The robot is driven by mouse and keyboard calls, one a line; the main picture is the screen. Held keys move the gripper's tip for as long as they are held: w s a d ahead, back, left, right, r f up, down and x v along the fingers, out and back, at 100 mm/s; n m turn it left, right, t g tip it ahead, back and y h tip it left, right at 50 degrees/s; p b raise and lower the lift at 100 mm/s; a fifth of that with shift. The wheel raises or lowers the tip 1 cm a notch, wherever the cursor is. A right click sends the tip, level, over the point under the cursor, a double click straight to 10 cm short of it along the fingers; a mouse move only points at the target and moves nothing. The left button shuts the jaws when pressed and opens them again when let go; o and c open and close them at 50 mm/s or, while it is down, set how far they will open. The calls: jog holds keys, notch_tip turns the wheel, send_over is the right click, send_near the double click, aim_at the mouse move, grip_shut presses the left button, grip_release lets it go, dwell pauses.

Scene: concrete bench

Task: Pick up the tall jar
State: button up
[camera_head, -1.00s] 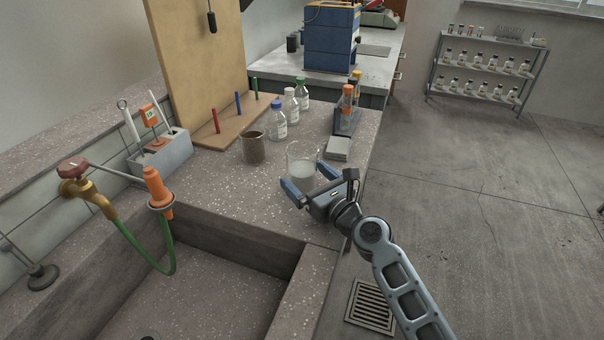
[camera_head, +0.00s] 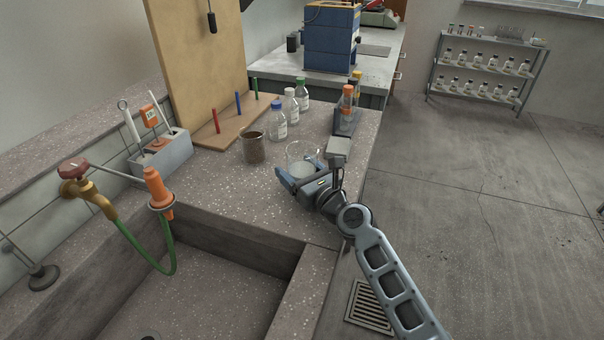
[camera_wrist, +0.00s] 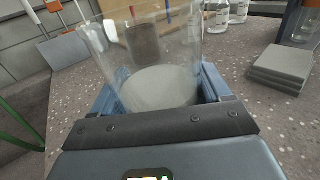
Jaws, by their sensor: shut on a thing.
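The tall jar (camera_head: 301,153) is a clear glass vessel with pale whitish contents in its lower part. It stands upright on the speckled bench, near the bench's right edge. My gripper (camera_head: 299,172) is around its lower part, one finger on each side, and is shut on it. In the wrist view the jar (camera_wrist: 160,88) fills the space between the two blue fingers of my gripper (camera_wrist: 163,80). The jar's near base is hidden behind the gripper body. I see no clear gap between jar and bench.
A brown-filled beaker (camera_head: 253,148) stands just left of the jar. Capped bottles (camera_head: 278,122) stand behind it. A stack of grey plates (camera_wrist: 282,66) lies to the right in the wrist view. The sink (camera_head: 205,285) opens in front; an orange-capped bottle (camera_head: 346,105) stands behind right.

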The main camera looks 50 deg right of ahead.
jog(key=c, duration=0.4)
jog(key=shift+c, duration=0.6)
jog(key=shift+r, duration=0.15)
